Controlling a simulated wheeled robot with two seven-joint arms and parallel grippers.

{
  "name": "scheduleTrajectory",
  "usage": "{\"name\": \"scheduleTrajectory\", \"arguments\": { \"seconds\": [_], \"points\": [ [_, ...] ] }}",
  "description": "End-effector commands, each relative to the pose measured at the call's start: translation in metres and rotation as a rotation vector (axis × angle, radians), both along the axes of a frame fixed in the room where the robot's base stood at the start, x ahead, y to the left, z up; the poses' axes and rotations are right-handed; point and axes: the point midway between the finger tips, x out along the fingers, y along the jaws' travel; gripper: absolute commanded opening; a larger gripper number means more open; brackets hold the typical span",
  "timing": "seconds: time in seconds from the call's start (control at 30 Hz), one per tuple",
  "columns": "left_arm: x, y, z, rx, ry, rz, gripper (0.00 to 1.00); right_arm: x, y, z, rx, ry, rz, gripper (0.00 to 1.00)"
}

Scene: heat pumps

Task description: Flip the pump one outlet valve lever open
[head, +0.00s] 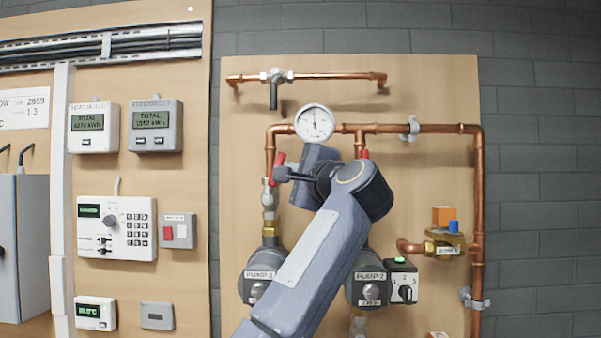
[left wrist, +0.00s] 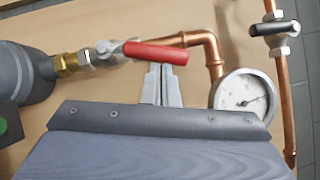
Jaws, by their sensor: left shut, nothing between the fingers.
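The pump one outlet valve has a red lever (head: 279,161), which also shows in the left wrist view (left wrist: 156,53). The lever lies nearly along its pipe, slightly tilted away from it. The valve body (head: 269,193) sits above pump one (head: 262,280), on the copper pipe. My left gripper (head: 281,174) is shut and empty, right beside the lever in the head view. In the left wrist view its fingertips (left wrist: 159,68) meet the lever's edge near the middle; I cannot tell if they touch. My right gripper is not in view.
A pressure gauge (head: 315,123) sits just above the gripper. My left arm covers part of pump two (head: 369,287) and its pipe, where another red lever (head: 364,154) shows. Meters and a keypad controller (head: 117,228) hang on the left board.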

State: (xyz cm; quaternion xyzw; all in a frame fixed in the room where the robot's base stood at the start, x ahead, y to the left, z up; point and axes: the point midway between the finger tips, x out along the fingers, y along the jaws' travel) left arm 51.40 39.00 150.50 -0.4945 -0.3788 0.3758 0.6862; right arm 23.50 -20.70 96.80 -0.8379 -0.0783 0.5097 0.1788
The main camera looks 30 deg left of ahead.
Motion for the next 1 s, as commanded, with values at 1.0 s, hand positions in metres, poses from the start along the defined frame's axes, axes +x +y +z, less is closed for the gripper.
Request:
{"name": "scheduleTrajectory", "arguments": {
  "seconds": [1.0],
  "points": [
    [-0.014,0.022,0.015,-0.158,-0.101,0.008,0.00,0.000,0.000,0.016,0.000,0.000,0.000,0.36]
  ]
}}
